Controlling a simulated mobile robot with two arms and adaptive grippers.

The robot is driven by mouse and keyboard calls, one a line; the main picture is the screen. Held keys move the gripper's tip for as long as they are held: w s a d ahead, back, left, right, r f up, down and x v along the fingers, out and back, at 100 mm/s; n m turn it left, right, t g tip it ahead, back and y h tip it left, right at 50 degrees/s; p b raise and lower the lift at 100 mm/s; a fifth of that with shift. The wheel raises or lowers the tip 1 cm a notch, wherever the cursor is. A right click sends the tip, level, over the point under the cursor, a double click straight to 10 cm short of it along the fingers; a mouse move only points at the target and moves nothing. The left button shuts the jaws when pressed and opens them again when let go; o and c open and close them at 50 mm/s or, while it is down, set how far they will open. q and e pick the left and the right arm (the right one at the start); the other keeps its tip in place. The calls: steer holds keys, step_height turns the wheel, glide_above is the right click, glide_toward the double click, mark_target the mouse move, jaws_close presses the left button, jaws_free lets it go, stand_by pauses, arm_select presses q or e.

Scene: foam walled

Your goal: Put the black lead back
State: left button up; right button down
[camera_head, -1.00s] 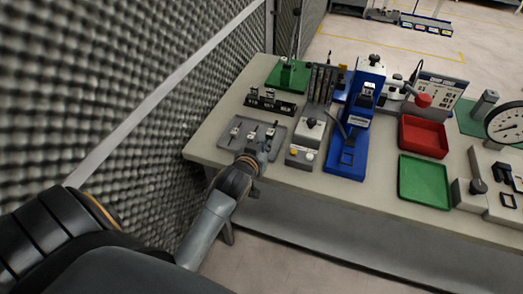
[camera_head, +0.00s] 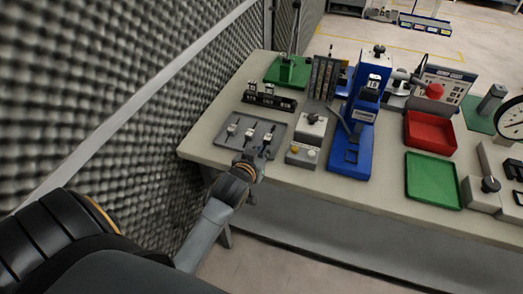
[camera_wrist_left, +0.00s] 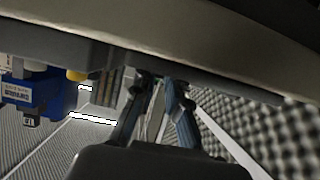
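A grey tray (camera_head: 228,142) lies at the table's left front and holds several small dark and metallic pieces, too small to tell apart. A black rack (camera_head: 284,104) with small light pieces stands just behind the tray. I cannot tell for sure which piece is the black lead. My left gripper (camera_head: 262,154) is at the tray's front right edge, by the table's front edge. In the left wrist view its two fingers (camera_wrist_left: 160,82) lean toward each other with a narrow gap between the tips, and no held object is clear. My right gripper is not in view.
A grey box with knobs (camera_head: 308,138) stands right of the tray, then a blue press (camera_head: 352,158). A red bin (camera_head: 430,133) and green tray (camera_head: 433,180) are further right. A foam wall (camera_head: 110,90) runs along the left. The left wrist view shows the table edge (camera_wrist_left: 200,62) close by.

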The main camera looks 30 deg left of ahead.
arm_select(q)
steer(key=shift+o, duration=0.5)
steer(key=shift+r, duration=0.1)
steer(key=shift+r, duration=0.15)
steer(key=v, duration=1.2)
steer(key=s+d+f+m+g+h, duration=0.1)
steer(key=s+d+f+g, duration=0.1)
steer(key=f, duration=0.9)
steer(key=s+d+f+m+g+h, duration=0.1)
steer(key=d+f+g, duration=0.1)
steer(key=f, duration=0.9)
steer(key=s+d+f+m+g+h, duration=0.1)
steer(key=s+d+f+g, duration=0.15)
steer(key=f, duration=0.75)
steer(key=s+d+f+m+g, duration=0.1)
steer(key=s+f+g, duration=0.2)
steer(key=s+f, duration=1.15)
steer(key=s+a+f+g, duration=0.1)
steer(key=s+f, duration=0.3)
steer(key=s, duration=0.2)
steer(key=s+a+f+m+g, duration=0.1)
steer(key=s+f, duration=0.3)
steer(key=s, duration=0.3)
steer(key=shift+s+g+b, duration=0.25)
steer(key=shift+g+b, duration=0.1)
